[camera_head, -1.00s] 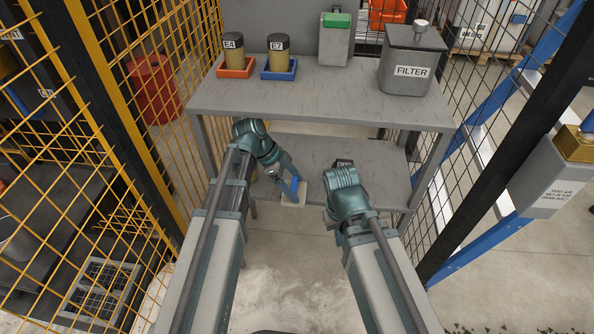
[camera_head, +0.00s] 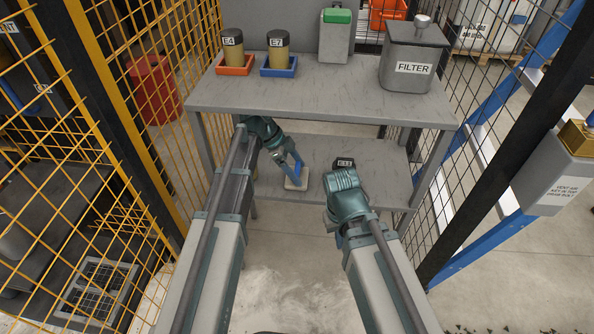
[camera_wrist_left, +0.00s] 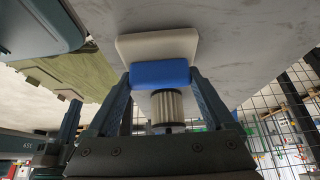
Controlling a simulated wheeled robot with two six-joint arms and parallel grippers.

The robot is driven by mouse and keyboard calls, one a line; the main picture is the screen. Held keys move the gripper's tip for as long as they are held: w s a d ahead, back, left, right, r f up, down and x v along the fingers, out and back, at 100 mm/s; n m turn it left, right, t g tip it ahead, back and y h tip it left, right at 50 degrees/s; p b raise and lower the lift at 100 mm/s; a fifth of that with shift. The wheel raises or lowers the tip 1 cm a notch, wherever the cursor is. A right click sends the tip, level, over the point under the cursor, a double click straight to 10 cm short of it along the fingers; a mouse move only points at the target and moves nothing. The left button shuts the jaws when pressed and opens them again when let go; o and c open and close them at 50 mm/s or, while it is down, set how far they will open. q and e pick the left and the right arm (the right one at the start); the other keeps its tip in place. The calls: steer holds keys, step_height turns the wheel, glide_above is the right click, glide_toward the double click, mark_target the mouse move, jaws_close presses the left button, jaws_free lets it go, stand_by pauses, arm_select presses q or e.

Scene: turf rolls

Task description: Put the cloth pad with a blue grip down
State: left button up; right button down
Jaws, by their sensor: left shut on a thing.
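The cloth pad is a pale, flat block (camera_head: 296,184) with a blue grip (camera_head: 297,171). My left gripper (camera_head: 289,168) is shut on the blue grip, and the pad is at the lower shelf (camera_head: 320,185), near its front edge. In the left wrist view the blue grip (camera_wrist_left: 160,73) sits between my fingers, with the pale pad (camera_wrist_left: 157,45) beyond it, close to a grey surface. I cannot tell whether the pad touches it. My right gripper (camera_head: 346,203) is in front of the lower shelf; its fingers are hidden.
A dark cap marked E13 (camera_head: 343,163) shows on the lower shelf behind my right gripper. A pleated cylinder (camera_wrist_left: 167,107) shows in the wrist view. The upper shelf (camera_head: 310,98) holds tray-borne cylinders and a FILTER bin (camera_head: 412,70). Mesh fencing (camera_head: 180,80) stands on the left.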

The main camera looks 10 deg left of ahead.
arm_select(q)
steer(key=shift+f, duration=0.2)
steer(key=o, duration=0.9)
steer(key=shift+r, duration=0.1)
steer(key=shift+r, duration=0.2)
steer(key=shift+a+r+p, duration=0.55)
steer(key=shift+a+p, duration=0.1)
steer(key=shift+a, duration=0.1)
steer(key=a, duration=1.1)
steer(key=shift+f, duration=0.1)
steer(key=shift+f, duration=0.1)
